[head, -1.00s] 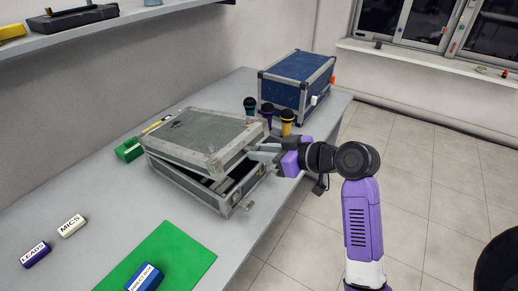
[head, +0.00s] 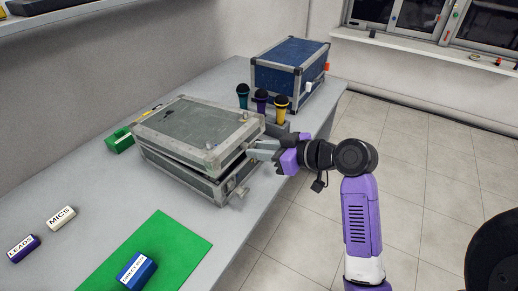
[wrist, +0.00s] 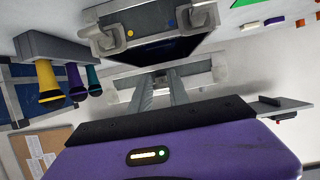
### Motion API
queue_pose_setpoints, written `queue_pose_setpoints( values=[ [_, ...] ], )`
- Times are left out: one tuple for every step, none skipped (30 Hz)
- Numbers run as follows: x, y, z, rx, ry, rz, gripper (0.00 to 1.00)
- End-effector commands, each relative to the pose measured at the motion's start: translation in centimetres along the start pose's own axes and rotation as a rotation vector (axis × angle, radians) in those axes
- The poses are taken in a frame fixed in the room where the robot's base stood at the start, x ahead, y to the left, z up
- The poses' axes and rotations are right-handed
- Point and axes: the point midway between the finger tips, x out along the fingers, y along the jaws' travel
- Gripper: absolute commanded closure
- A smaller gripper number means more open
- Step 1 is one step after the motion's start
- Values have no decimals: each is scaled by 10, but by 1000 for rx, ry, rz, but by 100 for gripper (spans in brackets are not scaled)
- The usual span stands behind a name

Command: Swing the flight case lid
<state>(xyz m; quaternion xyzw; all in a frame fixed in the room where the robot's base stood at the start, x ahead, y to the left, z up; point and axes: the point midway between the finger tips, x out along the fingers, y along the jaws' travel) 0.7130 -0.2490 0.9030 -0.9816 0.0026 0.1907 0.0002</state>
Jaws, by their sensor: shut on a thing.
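The grey flight case with metal edging stands on the long grey table. Its lid (head: 190,125) is tilted slightly above its base (head: 195,180), with a narrow dark gap at the front right. My gripper (head: 257,150) is at the lid's right-hand edge, its fingers shut on that edge. In the wrist view my gripper (wrist: 160,80) has both fingers on the lid's pale metal edge (wrist: 205,70). The base's corner fittings (wrist: 112,35) and dark inside show beyond it. The inside of the case is mostly hidden.
A blue case (head: 290,70) stands at the table's far end, before it a holder with teal, purple and yellow microphones (head: 262,100). A green mat (head: 185,240) with a blue box (head: 136,270) and labelled blocks lie nearer.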

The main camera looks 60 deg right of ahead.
Motion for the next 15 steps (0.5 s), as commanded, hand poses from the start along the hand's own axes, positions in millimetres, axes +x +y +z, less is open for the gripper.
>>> queue_pose_setpoints(
  values=[
    [2, 1, 8, 2, -4, 2, 100],
    [2, 1, 11, 3, -4, 1, 100],
    [3, 1, 14, 3, -4, 2, 100],
    [4, 1, 17, 3, -4, 2, 100],
    [4, 1, 19, 3, -4, 2, 100],
    [5, 1, 22, 3, -4, 2, 100],
    [6, 1, 25, 3, -4, 2, 100],
    [6, 1, 27, 3, -4, 3, 100],
    [7, 1, 30, 2, -4, 3, 100],
    [8, 1, 32, 2, -4, 3, 100],
    [8, 1, 35, 2, -4, 3, 100],
    [9, 1, 38, 2, -4, 3, 100],
    [10, 1, 40, 2, -4, 3, 100],
    [10, 1, 42, 2, -4, 3, 100],
    [11, 1, 45, 2, -4, 3, 100]
  ],
)
